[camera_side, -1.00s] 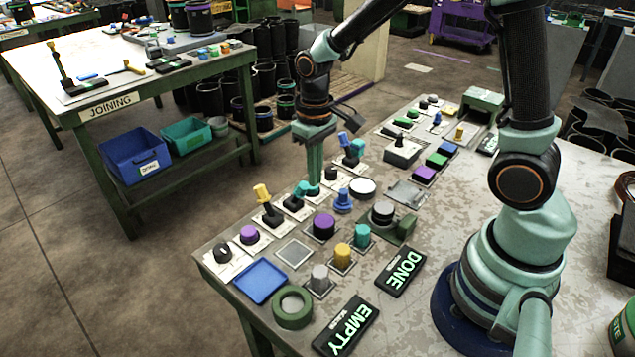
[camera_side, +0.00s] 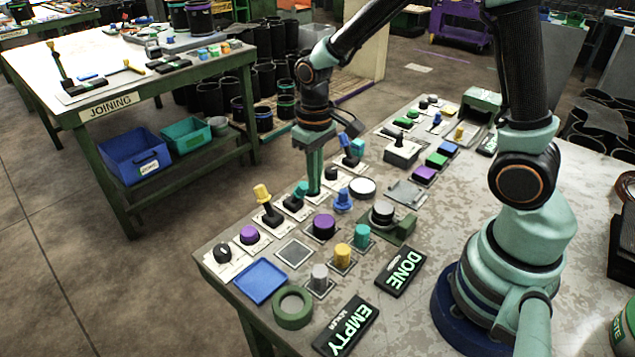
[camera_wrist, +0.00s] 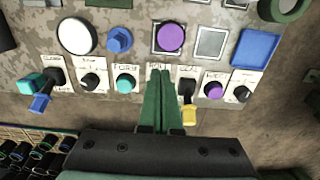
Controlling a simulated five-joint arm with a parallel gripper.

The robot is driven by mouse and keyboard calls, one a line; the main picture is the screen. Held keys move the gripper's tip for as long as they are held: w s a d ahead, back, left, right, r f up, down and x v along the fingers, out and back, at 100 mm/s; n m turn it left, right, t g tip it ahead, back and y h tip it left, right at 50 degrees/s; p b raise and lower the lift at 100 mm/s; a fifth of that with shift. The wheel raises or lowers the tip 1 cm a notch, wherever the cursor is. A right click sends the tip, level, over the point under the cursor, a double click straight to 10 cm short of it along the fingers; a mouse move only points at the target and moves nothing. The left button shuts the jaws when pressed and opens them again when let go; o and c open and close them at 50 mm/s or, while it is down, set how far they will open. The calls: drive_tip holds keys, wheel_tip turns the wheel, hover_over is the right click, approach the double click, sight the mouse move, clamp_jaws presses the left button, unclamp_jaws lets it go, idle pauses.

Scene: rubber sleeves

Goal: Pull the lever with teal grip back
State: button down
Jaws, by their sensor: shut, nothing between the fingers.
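The lever with the teal grip (camera_side: 300,189) stands on a black base in the row of controls along the bench's outer edge, just left of my gripper's tips in the side view. My gripper (camera_side: 314,190) points down with its fingers together and empty. I cannot tell whether it touches the grip. In the wrist view my gripper (camera_wrist: 161,75) covers the spot between a round teal button (camera_wrist: 125,85) and the yellow-grip lever (camera_wrist: 189,112). The teal-grip lever is hidden there.
The yellow-grip lever (camera_side: 263,194) is close on the left. A black knob (camera_side: 331,173) and the blue-grip lever (camera_side: 345,140) stand on the right. A purple knob (camera_side: 323,226) and blue knob (camera_side: 343,200) are in front.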

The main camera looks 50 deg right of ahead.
sight(299, 192)
drive_tip(key=shift+f, duration=1.8)
drive_tip(key=shift+w, duration=0.1)
